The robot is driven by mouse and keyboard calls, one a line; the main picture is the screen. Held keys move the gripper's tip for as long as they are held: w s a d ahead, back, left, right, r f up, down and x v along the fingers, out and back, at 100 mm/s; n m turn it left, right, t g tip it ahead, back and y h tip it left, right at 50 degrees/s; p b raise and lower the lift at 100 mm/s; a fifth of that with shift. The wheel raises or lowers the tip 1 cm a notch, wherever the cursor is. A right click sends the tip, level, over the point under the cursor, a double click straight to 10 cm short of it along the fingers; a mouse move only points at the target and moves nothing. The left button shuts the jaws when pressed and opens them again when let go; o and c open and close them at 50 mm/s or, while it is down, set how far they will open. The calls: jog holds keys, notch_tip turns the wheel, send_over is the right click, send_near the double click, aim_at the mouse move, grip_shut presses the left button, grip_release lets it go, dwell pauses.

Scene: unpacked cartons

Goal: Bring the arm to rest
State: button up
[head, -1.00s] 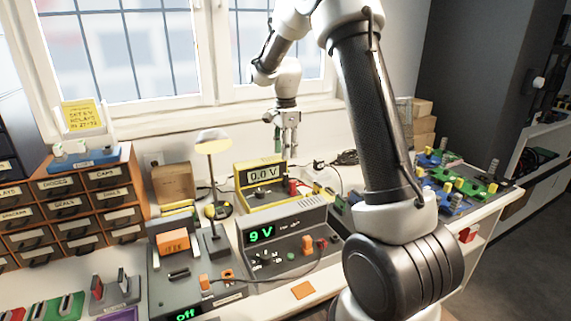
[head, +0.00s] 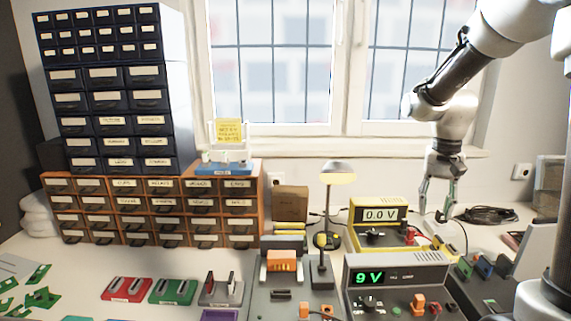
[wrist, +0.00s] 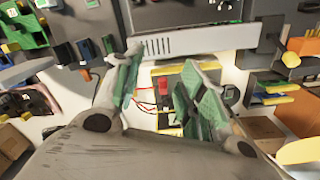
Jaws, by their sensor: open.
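My gripper (head: 437,205) hangs from my arm at the right of the head view, pointing down beside the yellow meter. In the wrist view, my gripper (wrist: 160,85) has its two green-padded fingers spread apart with nothing between them. The yellow meter (head: 379,214) reads 0.0 V and stands just left of the fingers in the head view. My arm rises over the right part of the bench, in front of the window.
A grey power supply (head: 398,275) showing 9 V stands in front of the meter. A small lamp (head: 338,178) and orange drawers (head: 150,222) stand to the left. A black cable coil (head: 490,215) lies right of my gripper. Green boards (head: 40,298) lie at the front left.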

jog(key=s+r+n+t, duration=0.2)
jog(key=s+r, duration=0.2)
jog(key=s, duration=0.6)
jog(key=s+r+n+t, duration=0.2)
jog(key=s+r+t, duration=0.1)
jog(key=s, duration=0.7)
jog(key=shift+a+r+n, duration=0.4)
jog(key=shift+r, duration=0.25)
